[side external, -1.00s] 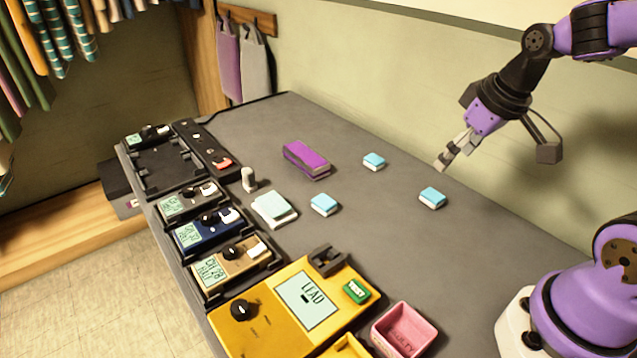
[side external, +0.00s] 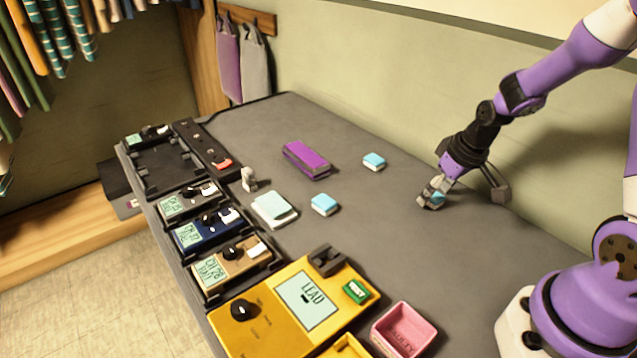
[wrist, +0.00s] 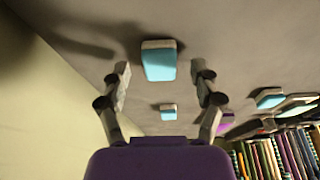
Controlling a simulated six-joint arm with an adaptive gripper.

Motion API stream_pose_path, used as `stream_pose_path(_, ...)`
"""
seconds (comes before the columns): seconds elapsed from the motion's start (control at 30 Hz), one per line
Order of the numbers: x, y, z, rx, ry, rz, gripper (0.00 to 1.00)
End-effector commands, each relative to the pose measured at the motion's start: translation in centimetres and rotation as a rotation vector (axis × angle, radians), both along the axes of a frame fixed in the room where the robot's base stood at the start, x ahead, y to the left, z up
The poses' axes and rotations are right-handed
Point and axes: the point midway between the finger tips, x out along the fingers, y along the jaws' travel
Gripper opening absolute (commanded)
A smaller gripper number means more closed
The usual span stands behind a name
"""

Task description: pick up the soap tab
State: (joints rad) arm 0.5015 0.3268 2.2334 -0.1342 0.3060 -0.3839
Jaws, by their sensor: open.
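Small blue-and-white blocks lie on the grey table; I take the one at my gripper as the soap tab (side external: 438,199), though nothing marks it apart from the others. My gripper (side external: 431,196) is low over this block and partly hides it in the side view. In the wrist view the block (wrist: 158,62) lies between and just beyond the two fingertips (wrist: 160,72), with a gap on either side. My gripper is open and holds nothing. Two similar blocks lie at the back (side external: 373,161) and toward the middle (side external: 324,204).
Labelled devices line the left edge. A yellow unit (side external: 270,318) and a pink bin (side external: 404,330) stand in front. The wall is behind my gripper.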

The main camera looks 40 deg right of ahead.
Motion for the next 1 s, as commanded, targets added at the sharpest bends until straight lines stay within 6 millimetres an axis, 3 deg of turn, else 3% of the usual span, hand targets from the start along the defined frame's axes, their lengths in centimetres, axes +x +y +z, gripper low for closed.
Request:
stream_pose_path(0.27,0.1,0.0,-0.5,0.000,-0.001,0.000,0.73)
stream_pose_path(0.4,0.1,0.0,-0.4,0.000,0.000,-0.001,0.16)
stream_pose_path(0.43,0.1,0.0,-0.4,0.000,0.000,-0.001,0.11)
stream_pose_path(0.8,0.1,0.0,-0.4,0.000,0.000,-0.001,0.10)
stream_pose_path(1.0,0.2,0.0,1.2,-0.002,-0.005,-0.001,0.10)
